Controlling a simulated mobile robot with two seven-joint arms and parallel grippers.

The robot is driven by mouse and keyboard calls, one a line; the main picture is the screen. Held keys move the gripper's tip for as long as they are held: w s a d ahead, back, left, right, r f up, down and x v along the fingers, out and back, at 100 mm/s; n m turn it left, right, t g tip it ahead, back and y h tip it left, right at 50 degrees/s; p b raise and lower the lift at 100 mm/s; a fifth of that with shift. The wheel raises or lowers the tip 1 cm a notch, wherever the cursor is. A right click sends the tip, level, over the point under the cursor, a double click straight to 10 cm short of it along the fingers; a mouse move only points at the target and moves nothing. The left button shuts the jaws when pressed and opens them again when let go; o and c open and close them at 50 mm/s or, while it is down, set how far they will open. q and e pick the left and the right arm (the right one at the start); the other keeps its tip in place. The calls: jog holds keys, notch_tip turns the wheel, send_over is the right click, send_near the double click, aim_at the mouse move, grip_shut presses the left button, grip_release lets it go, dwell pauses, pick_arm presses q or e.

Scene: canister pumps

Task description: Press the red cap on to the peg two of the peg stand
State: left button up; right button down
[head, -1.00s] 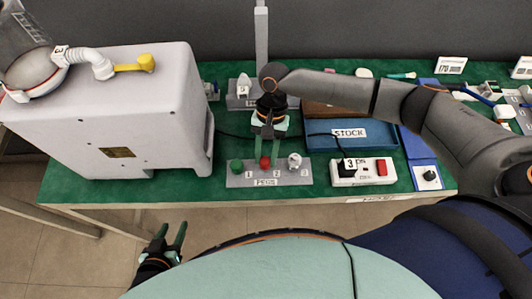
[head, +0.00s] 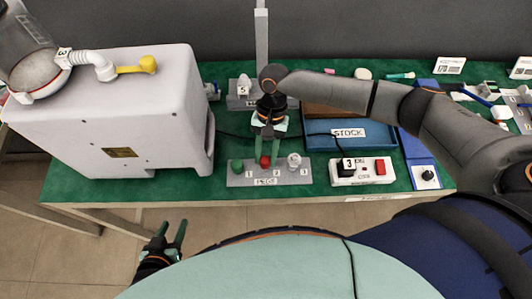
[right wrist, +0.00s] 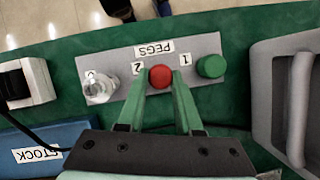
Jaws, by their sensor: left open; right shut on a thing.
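The peg stand (head: 238,180) is a grey plate marked PEGS, with numbers 1, 2 and 3, on the green bench. The red cap (head: 265,161) is at the peg two place, beside the 2 label; it also shows in the right wrist view (right wrist: 161,76). The peg under it is hidden. My right gripper (right wrist: 160,84) is shut on the red cap, one finger on each side. A green cap (right wrist: 211,66) is at place 1 and a clear, glassy piece (right wrist: 99,87) at place 3. My left gripper (head: 171,237) is open and empty, low in front of the bench.
A large pale machine housing (head: 110,110) stands left of the stand. The blue STOCK tray (head: 378,136) is behind right, and a white power strip (head: 363,171) with a red switch is to the right. A numbered grey stand (head: 243,102) stands behind the gripper.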

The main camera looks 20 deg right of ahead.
jog(key=shift+f, duration=1)
dwell(1.3)
jog(key=c, duration=0.5)
grip_release()
jog(key=shift+r, duration=0.1)
jog(key=v, duration=1.2)
jog(key=shift+r, duration=0.25)
jog(key=shift+s+f, duration=0.1)
